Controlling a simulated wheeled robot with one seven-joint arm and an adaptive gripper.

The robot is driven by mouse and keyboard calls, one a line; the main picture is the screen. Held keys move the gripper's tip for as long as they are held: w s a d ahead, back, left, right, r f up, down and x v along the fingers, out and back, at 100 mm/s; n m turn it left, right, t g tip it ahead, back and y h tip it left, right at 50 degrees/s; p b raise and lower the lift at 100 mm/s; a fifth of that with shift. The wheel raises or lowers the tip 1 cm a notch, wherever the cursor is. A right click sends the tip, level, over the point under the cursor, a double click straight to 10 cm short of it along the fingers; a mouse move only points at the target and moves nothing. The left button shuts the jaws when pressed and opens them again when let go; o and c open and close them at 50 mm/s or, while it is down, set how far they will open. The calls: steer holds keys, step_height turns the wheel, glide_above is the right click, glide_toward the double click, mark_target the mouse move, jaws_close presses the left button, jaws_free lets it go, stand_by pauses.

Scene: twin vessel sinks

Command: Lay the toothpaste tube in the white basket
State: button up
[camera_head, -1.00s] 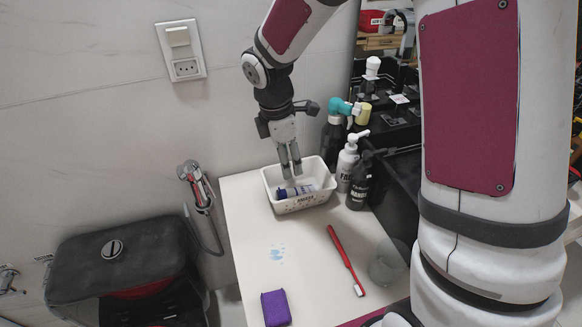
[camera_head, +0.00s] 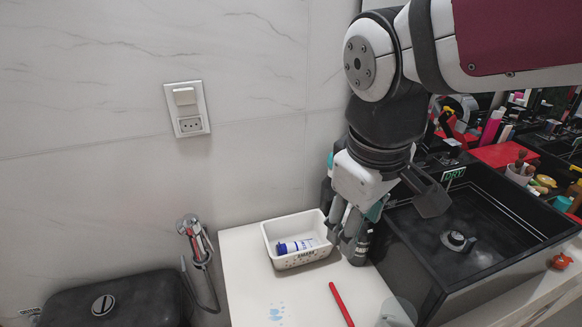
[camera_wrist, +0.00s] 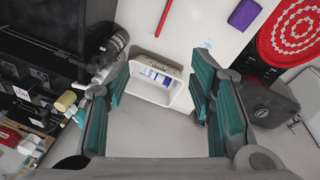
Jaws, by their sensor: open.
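The white basket (camera_head: 301,258) stands on the white counter against the wall. The toothpaste tube (camera_head: 297,245), white with a blue cap, lies inside it; in the wrist view the tube (camera_wrist: 152,75) also shows inside the basket (camera_wrist: 150,92). My gripper (camera_head: 345,235) is to the right of the basket in the head view, in front of the bottles. In the wrist view its teal-padded fingers (camera_wrist: 160,95) are spread wide with nothing between the pads, and the basket shows beyond them. The tube is apart from my fingers.
Dark bottles (camera_wrist: 112,45) stand beside the basket, partly hidden by my gripper in the head view. A red toothbrush (camera_head: 341,304) and a clear glass (camera_head: 398,310) are on the counter. A black sink (camera_head: 470,240) is at right. A purple block (camera_wrist: 244,14) lies on the counter.

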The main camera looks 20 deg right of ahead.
steer(key=s+m+y, duration=0.1)
steer(key=s+m, duration=0.3)
steer(key=s, duration=0.3)
steer(key=shift+s+a+t, duration=0.25)
steer(key=shift+a+t, duration=0.15)
steer(key=shift+a, duration=0.05)
step_height(320, 180, up, 8)
steer(key=t+p, duration=0.1)
steer(key=p, duration=0.5)
steer(key=shift+f+t, duration=0.25)
steer(key=shift+t, duration=0.05)
steer(key=shift+w, duration=0.1)
steer(key=shift+d, duration=0.1)
